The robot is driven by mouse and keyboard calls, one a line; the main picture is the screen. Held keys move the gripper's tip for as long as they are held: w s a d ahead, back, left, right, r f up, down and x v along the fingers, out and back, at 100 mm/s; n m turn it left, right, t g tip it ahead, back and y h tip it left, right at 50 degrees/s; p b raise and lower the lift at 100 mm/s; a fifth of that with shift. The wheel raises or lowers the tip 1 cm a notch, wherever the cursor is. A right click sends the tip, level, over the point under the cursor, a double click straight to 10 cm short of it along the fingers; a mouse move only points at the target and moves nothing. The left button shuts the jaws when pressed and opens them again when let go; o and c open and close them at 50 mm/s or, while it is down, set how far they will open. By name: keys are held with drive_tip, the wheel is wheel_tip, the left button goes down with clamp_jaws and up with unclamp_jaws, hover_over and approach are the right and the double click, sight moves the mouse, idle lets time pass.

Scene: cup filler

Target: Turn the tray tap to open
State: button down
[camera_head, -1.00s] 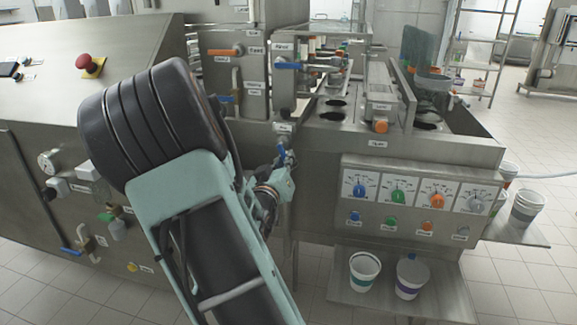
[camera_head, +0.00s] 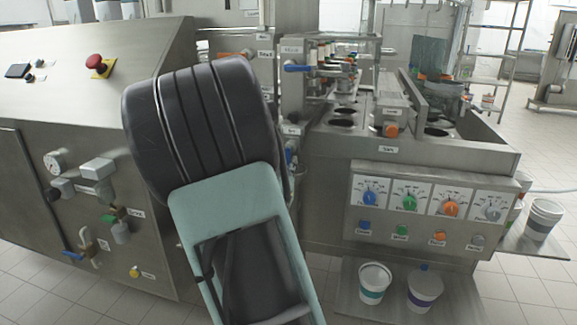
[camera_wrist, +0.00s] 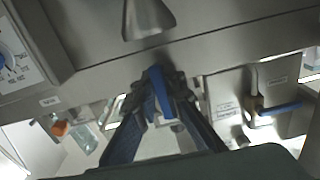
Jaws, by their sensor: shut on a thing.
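In the wrist view, my gripper (camera_wrist: 158,95) is shut on a blue tap handle (camera_wrist: 158,88), with a finger on each side of it. The handle stands roughly upright in the picture, below a grey metal edge. In the head view, a bit of blue (camera_head: 289,156) shows at the right edge of my arm, by the corner of the machine. My arm hides the gripper and most of the tap there. I cannot read a label that names the held tap.
Another blue lever (camera_wrist: 280,109) lies to the right in the wrist view. The control panel with dials (camera_head: 430,200) is right of my arm in the head view. A blue-handled tap (camera_head: 298,68) sits above. A red button (camera_head: 97,62) is at left.

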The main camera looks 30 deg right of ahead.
drive_tip(key=c, duration=2)
unclamp_jaws()
drive_tip(key=v, duration=1.2)
